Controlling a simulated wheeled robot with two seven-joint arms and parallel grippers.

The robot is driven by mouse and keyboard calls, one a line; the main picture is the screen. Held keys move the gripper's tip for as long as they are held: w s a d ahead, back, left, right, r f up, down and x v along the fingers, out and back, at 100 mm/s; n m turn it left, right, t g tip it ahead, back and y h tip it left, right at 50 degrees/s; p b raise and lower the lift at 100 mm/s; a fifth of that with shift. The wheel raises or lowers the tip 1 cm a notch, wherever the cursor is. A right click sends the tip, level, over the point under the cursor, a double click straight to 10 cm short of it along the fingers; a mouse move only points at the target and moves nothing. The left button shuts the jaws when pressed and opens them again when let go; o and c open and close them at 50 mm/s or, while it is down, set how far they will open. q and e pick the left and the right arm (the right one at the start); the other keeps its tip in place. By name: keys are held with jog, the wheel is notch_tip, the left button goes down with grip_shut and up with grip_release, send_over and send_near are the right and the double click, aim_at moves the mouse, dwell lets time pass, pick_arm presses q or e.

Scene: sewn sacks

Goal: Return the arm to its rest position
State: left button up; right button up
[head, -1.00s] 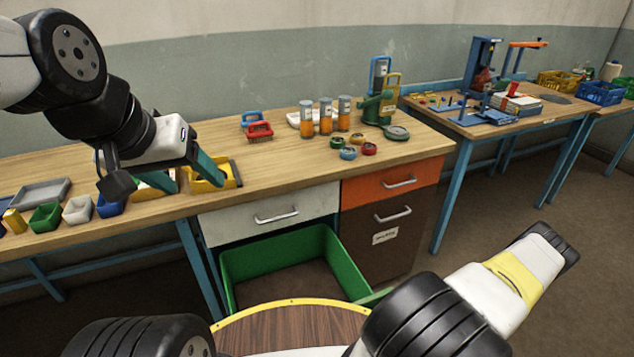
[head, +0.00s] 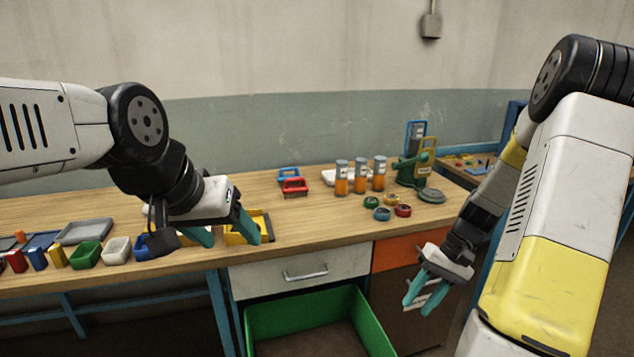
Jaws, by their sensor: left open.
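My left arm reaches in from the left in the head view. My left gripper (head: 228,236) is open and empty, with its teal fingers pointing down over the front of the workbench (head: 330,228), close to a yellow bin (head: 263,222). My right arm comes down from the upper right. My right gripper (head: 421,301) hangs in front of the drawer cabinet, its teal fingers a little apart and pointing down.
Small bins, among them a green one (head: 86,254) and a white one (head: 116,250), line the bench's left front. A green crate (head: 372,325) is below the grey drawer (head: 300,272).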

jog(key=s+a+r+t+h, duration=0.1)
jog(key=s+a+r+t, duration=0.1)
jog(key=r, duration=0.6)
jog(key=s+a+r+n+t+h, duration=0.1)
jog(key=s+a+r+t, duration=0.2)
jog(key=r, duration=0.6)
jog(key=s+a+r+n+t+h, duration=0.1)
jog(key=s+a+r+t, duration=0.2)
jog(key=r, duration=0.5)
jog(key=shift+s+a+r, duration=0.25)
jog(key=shift+s+a, duration=0.6)
jog(key=shift+s, duration=0.4)
